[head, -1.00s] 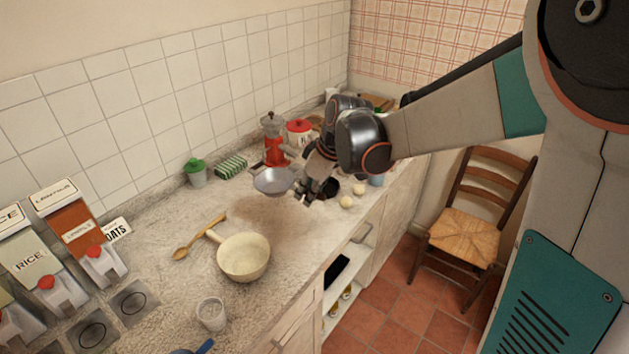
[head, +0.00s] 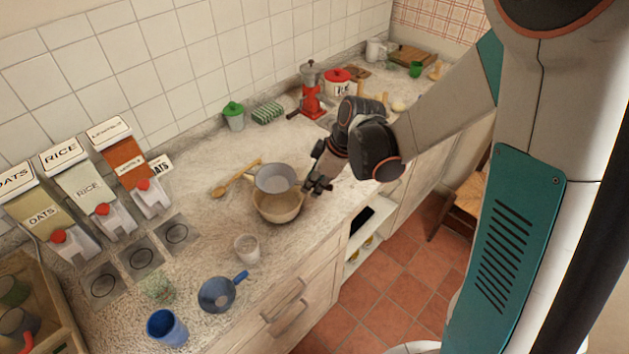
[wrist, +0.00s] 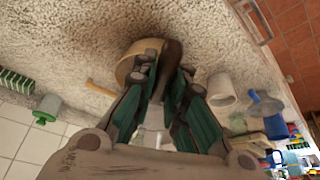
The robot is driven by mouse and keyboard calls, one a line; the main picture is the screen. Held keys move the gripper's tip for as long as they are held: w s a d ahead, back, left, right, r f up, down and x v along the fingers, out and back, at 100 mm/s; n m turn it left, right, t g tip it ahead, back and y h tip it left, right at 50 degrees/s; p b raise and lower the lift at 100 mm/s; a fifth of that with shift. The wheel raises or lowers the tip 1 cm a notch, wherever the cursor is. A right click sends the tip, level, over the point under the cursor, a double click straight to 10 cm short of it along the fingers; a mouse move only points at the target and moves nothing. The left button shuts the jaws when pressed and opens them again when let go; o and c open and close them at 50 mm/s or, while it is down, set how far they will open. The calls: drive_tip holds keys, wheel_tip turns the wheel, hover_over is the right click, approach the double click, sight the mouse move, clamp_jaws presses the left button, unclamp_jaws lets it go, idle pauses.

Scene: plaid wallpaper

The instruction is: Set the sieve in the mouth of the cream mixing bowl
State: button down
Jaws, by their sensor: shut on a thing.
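The grey sieve (head: 275,179) is held by my gripper (head: 314,184) over the cream mixing bowl (head: 278,207). In the head view it covers the back part of the bowl's mouth and looks higher than the rim; any contact cannot be told. The bowl stands on the worktop, its front inside still showing. My gripper is at the right of the sieve, shut on it, with the grip itself hard to make out. In the wrist view the bowl (wrist: 124,68) shows partly behind the fingers (wrist: 164,78).
A wooden spoon (head: 236,178) lies left of the bowl. A clear glass (head: 247,248), a blue-grey handled vessel (head: 217,294) and a blue cup (head: 167,327) stand in front. Food dispensers line the left.

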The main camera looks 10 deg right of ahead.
sight(332, 186)
drive_tip(key=shift+f+b, duration=2.4)
drive_tip(key=shift+f, duration=0.7)
drive_tip(key=shift+d+f, duration=0.1)
drive_tip(key=shift+f, duration=0.05)
drive_tip(key=c, duration=1.5)
unclamp_jaws()
drive_tip(key=shift+f, duration=0.1)
drive_tip(key=shift+c, duration=0.2)
drive_tip(key=v, duration=1.2)
drive_tip(key=shift+s, duration=0.15)
